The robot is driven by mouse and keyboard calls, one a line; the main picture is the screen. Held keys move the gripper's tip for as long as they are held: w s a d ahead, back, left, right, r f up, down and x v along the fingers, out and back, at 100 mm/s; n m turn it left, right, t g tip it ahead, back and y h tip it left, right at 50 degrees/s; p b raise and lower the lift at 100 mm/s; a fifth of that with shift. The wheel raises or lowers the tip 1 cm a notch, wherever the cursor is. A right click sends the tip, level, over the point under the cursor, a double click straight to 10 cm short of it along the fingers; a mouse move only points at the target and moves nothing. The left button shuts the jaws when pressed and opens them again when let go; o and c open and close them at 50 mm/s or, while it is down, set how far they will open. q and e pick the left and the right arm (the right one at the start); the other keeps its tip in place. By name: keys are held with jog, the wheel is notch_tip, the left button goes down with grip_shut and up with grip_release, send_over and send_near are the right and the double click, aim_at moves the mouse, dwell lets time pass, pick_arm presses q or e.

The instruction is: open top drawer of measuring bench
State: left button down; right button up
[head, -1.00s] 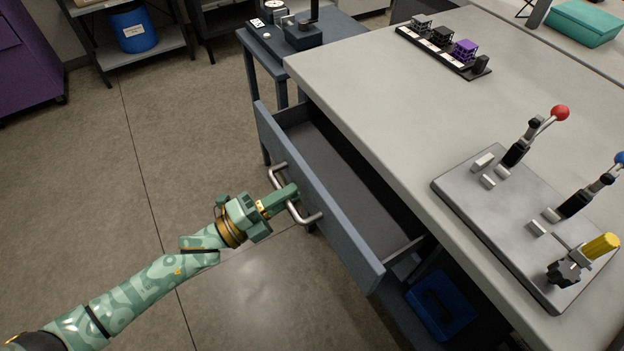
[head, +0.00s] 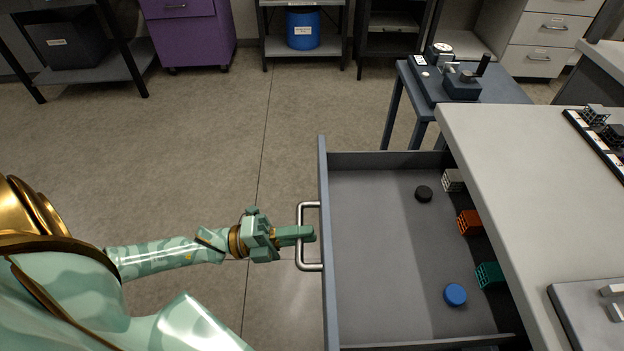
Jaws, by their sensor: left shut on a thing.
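The top drawer (head: 375,240) of the measuring bench (head: 530,170) is pulled well out, and its grey floor shows. My left gripper (head: 306,234) is shut on the drawer's metal bar handle (head: 301,255) at the front panel. Inside the drawer lie a black round piece (head: 424,193), a blue round piece (head: 455,294), a white lattice block (head: 453,180), an orange lattice block (head: 470,222) and a teal lattice block (head: 490,274). The blocks are near the bench side. My right gripper is not in view.
A small side table (head: 500,92) with instruments stands behind the drawer. A metal plate (head: 590,312) and a black rack (head: 598,142) are on the bench top. The floor left of the drawer is clear back to a purple cabinet (head: 190,35).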

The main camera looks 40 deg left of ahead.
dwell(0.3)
pick_arm(q)
jog(key=c, duration=1.5)
grip_release()
jog(key=shift+a, duration=0.1)
jog(key=v, duration=1.6)
jog(key=shift+s+b, duration=0.15)
jog(key=shift+b, duration=0.15)
jog(key=shift+f, duration=0.1)
